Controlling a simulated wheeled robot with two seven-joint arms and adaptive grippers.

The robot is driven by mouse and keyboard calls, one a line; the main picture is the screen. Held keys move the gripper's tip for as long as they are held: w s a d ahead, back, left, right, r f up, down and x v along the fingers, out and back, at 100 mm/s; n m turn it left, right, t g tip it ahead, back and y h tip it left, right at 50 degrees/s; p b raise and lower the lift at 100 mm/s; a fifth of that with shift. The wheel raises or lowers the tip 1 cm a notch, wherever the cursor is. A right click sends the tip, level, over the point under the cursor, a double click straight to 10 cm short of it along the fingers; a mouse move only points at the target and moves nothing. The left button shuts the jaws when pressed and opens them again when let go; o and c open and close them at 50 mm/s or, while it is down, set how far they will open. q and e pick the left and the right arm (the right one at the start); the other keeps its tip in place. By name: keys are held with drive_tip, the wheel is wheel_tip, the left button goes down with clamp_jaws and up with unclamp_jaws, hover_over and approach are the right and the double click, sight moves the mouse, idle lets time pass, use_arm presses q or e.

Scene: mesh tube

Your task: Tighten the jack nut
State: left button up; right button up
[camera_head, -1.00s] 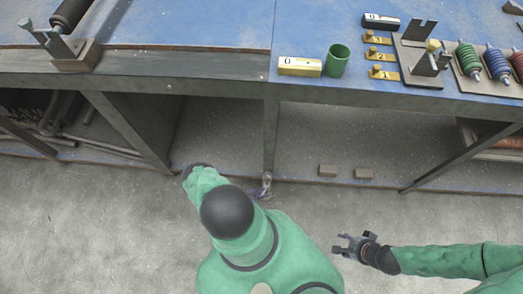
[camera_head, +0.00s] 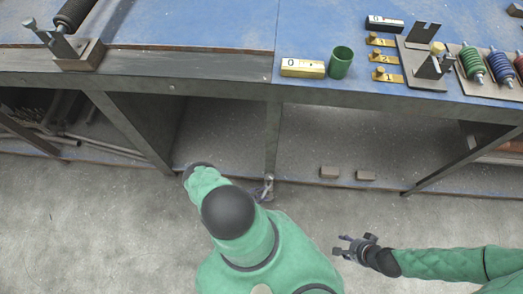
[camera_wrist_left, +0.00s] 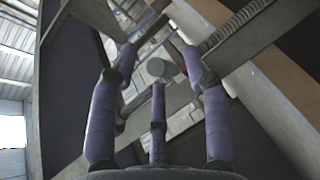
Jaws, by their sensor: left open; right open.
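A fixture (camera_head: 423,62) of upright grey plates on a base stands on the blue bench at the upper right. A brass-coloured hex piece (camera_head: 437,48) sits on it; I cannot tell if it is the jack nut. My left gripper (camera_head: 267,186) is low by the bench's middle leg, partly hidden by my arm. In the left wrist view its purple fingers (camera_wrist_left: 158,95) are spread open, with a round grey end (camera_wrist_left: 160,68) beyond them; contact is unclear. My right gripper (camera_head: 345,247) is open and empty above the floor at lower right, away from the bench.
A dark ribbed roller (camera_head: 77,12) with a clamp block (camera_head: 78,56) stands at upper left. A brass block (camera_head: 303,68), green cup (camera_head: 341,62), numbered brass pieces (camera_head: 385,58) and coloured coils (camera_head: 497,66) lie along the bench. The bench front edge (camera_head: 180,82) overhangs a lower shelf.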

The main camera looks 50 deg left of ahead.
use_arm(q)
drive_tip(key=v, duration=1.2)
drive_tip(key=shift+f, duration=0.1)
drive_tip(key=shift+c, duration=0.3)
